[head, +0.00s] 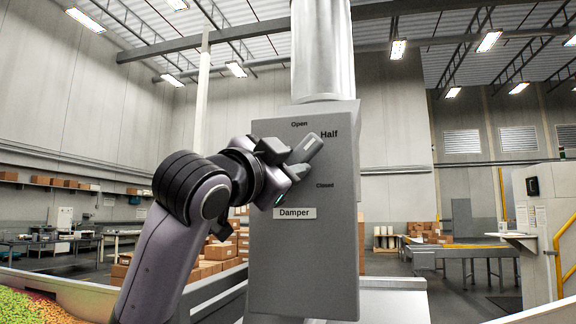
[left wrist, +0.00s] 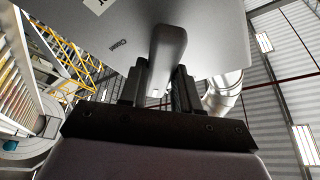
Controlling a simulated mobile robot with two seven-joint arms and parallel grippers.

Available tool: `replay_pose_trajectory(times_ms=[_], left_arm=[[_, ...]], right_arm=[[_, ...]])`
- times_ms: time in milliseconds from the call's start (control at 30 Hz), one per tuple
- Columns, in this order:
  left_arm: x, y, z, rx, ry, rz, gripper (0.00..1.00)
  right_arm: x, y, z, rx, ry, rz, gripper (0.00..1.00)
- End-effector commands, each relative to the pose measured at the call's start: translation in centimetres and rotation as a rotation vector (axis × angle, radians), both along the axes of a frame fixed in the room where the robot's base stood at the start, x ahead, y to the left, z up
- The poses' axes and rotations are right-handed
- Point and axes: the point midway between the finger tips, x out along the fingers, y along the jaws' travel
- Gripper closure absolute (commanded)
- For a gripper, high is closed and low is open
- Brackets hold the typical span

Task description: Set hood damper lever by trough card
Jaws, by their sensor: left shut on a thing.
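The grey damper box (head: 300,250) stands in the middle of the head view, marked Open at the top, Half at the upper right and Closed lower right, with a Damper label (head: 294,213). The grey damper lever (head: 307,148) points up and right, its tip beside the Half mark. My left gripper (head: 294,162) is shut on the lever; its fingers hide the lever's lower part and pivot. In the left wrist view the lever (left wrist: 166,50) sits between the two dark fingers (left wrist: 160,92). My right gripper is not in view. No trough card can be made out.
A metal duct (head: 322,50) rises from the box top. Colourful candy (head: 30,305) lies in a trough at the lower left. Stacked cartons (head: 222,247) stand behind the box. A roller conveyor (head: 465,252) and a cabinet (head: 537,200) stand at the right.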

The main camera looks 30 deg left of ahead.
Motion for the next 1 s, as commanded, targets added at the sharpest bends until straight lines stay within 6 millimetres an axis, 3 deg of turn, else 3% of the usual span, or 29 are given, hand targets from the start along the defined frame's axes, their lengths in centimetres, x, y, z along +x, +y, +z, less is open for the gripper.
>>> replay_pose_trajectory(times_ms=[233,267,300,333,667,1000], left_arm=[[0.0,0.0,-0.1,0.0,0.002,-0.001,0.99],[0.0,0.0,-0.1,0.0,0.002,-0.001,0.58],[0.0,0.0,0.0,0.0,0.002,-0.001,0.45],[0.0,0.0,0.0,0.0,0.002,-0.001,0.43],[-0.3,0.0,-0.1,0.001,-0.001,0.0,0.43],[-5.0,0.1,-1.6,0.002,-0.003,0.0,0.43]], right_arm=[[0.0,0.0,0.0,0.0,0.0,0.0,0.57],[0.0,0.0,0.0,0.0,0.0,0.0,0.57],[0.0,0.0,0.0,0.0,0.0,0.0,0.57],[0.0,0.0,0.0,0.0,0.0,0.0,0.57],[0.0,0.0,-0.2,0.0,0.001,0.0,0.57],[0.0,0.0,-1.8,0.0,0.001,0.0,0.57]])
